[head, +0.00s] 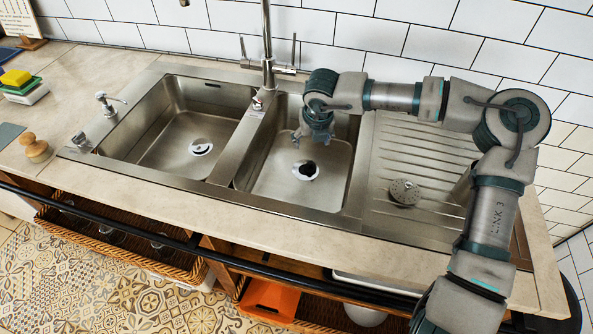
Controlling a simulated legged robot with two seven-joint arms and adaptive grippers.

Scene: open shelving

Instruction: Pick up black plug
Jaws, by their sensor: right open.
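A small black plug (308,168) sits at the white-rimmed drain on the floor of the right sink basin (270,183). My right gripper (312,139) hangs over this basin, pointing down, with its fingers spread and empty. In the picture it is just above the plug and apart from it. The exact height between them is hard to tell. My left gripper is out of view.
The faucet (267,45) rises behind the basins, left of my right arm. The left basin (160,150) has its own drain (201,147). A round strainer (405,192) lies on the ribbed drainboard (430,160). Basin walls surround the plug.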

